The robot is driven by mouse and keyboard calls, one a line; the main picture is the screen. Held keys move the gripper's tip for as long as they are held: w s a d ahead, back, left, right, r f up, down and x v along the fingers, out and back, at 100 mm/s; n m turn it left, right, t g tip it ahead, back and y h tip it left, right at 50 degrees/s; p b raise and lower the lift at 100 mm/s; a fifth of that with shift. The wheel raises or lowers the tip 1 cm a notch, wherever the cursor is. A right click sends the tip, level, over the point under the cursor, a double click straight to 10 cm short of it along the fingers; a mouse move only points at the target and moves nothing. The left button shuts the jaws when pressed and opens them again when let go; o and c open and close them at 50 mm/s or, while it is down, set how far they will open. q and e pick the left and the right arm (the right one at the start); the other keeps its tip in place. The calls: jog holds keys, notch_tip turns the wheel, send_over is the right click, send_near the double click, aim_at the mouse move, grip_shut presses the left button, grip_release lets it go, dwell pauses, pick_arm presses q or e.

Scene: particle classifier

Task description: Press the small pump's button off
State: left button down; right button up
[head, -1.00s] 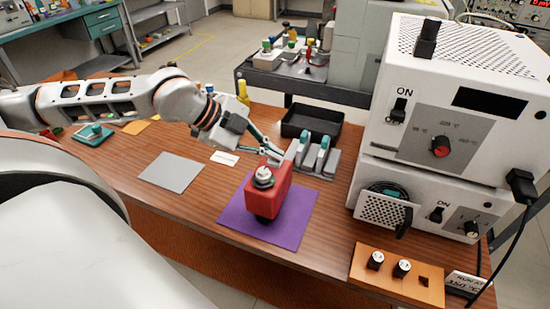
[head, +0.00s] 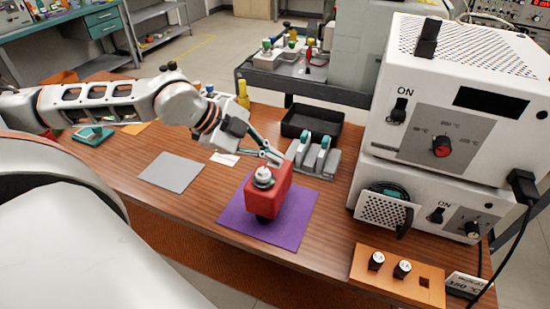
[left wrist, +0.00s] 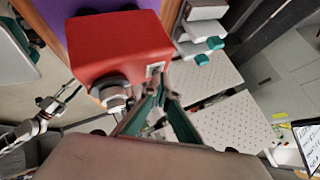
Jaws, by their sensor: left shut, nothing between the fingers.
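In the left wrist view the left gripper's green fingers (left wrist: 159,82) meet close to that switch; contact is unclear. A blurred metallic jointed shape, apparently my right gripper (left wrist: 62,98), shows at the left of that view.
White instrument boxes (head: 470,90) stand at the right, with an orange knob panel (head: 398,284) in front. A grey mat (head: 171,172) lies clear at the left.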

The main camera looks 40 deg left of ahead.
aim_at(271, 164)
pick_arm(q)
jog(key=shift+r+p, duration=0.5)
jog(key=shift+r, duration=0.75)
pick_arm(e)
jog(key=shift+w+r, duration=0.35)
jog(key=shift+r, duration=0.4)
pick_arm(q)
notch_tip(271, 164, up, 2)
jog(key=shift+p, duration=0.3)
notch_tip(271, 164, up, 3)
jog(key=shift+p, duration=0.4)
pick_arm(e)
jog(key=shift+w+r, duration=0.2)
jog(key=shift+r, duration=0.35)
jog(key=shift+w+r, duration=0.2)
jog(key=shift+r, duration=0.35)
pick_arm(q)
jog(key=shift+s, duration=0.1)
pick_arm(e)
jog(key=shift+a, duration=0.1)
